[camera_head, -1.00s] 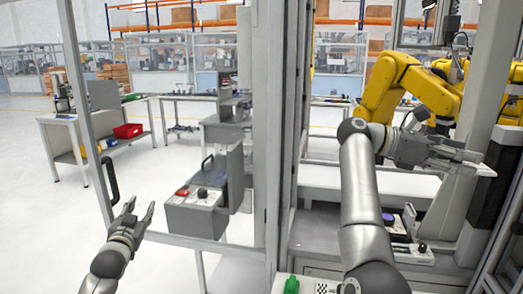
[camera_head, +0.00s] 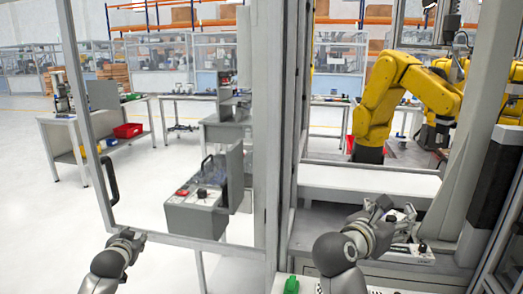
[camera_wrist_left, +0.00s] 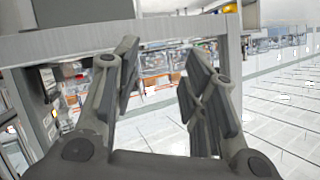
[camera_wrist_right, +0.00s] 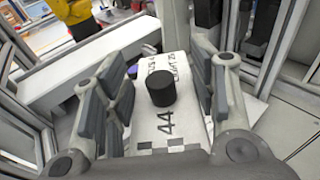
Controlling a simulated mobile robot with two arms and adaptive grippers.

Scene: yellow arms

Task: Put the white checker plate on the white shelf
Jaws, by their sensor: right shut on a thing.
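The white checker plate (camera_wrist_right: 188,122) carries dark lettering, "44" and dark squares at its near end. It lies between the fingers of my right gripper (camera_wrist_right: 165,95), which is shut on it, and a black cylinder (camera_wrist_right: 160,90) shows over its middle. In the head view my right gripper (camera_head: 382,208) is low, in front of the white shelf (camera_head: 365,182); I cannot make out the plate clearly there. The shelf also shows in the right wrist view (camera_wrist_right: 85,72), to the upper left of the plate. My left gripper (camera_head: 130,237) is open and empty, its fingers (camera_wrist_left: 160,85) apart.
A grey frame post (camera_head: 283,120) stands left of the shelf, and a thick pillar (camera_head: 475,150) on the right. A yellow robot arm (camera_head: 385,105) stands behind the shelf. A green object (camera_head: 291,285) is at the bottom. A grey control box (camera_head: 197,212) is near my left gripper.

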